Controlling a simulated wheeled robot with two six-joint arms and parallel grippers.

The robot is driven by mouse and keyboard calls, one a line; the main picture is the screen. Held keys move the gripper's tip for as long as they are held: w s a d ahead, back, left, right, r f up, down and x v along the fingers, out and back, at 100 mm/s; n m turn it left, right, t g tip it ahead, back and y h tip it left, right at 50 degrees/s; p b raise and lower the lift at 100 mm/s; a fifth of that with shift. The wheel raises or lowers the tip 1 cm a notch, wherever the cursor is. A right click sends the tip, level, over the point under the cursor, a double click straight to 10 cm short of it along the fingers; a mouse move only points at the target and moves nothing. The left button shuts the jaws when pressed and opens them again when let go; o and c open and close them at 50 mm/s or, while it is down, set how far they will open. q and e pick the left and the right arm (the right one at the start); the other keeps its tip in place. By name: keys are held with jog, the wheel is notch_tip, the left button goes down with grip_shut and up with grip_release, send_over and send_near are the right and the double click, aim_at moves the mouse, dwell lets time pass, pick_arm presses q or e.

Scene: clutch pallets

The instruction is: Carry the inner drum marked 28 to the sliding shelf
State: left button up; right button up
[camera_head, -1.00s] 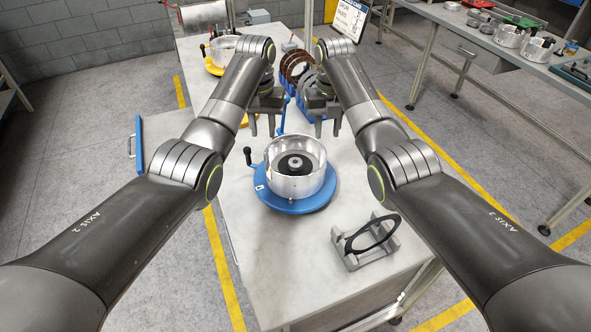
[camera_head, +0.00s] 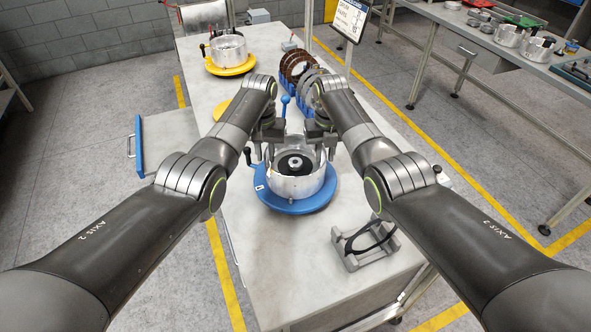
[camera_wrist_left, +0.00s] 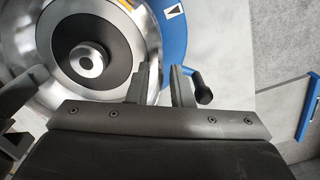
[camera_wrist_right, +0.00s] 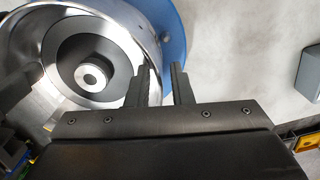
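A silvery metal drum (camera_head: 299,187) with a dark hub inside stands upright on a round blue base (camera_head: 290,207) on the table; I cannot read a number on it. My left gripper (camera_head: 266,153) is at the drum's far left rim and my right gripper (camera_head: 328,151) at its far right rim. In the left wrist view the fingers (camera_wrist_left: 162,86) are apart, one on either side of the drum wall. The right wrist view shows the right fingers (camera_wrist_right: 162,86) likewise apart at the wall. A grey shelf panel (camera_head: 172,138) with a blue front edge sticks out left of the table.
A grey stand holding a black ring (camera_head: 372,238) is at the table's front right. Behind the grippers are a blue rack of discs (camera_head: 297,68) and a drum on a yellow base (camera_head: 232,68). A sign (camera_head: 350,20) stands behind. Bare tabletop lies left of the drum.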

pick_arm(q)
grip_shut()
pick_arm(e)
grip_shut()
dwell(0.8)
pick_arm(q)
jog(key=shift+w+r, duration=0.1)
jog(key=shift+r, duration=0.15)
pick_arm(e)
jog(key=shift+w+r, duration=0.1)
jog(key=shift+r, duration=0.1)
pick_arm(q)
jog(key=shift+w, duration=0.1)
pick_arm(e)
jog(key=shift+w, duration=0.1)
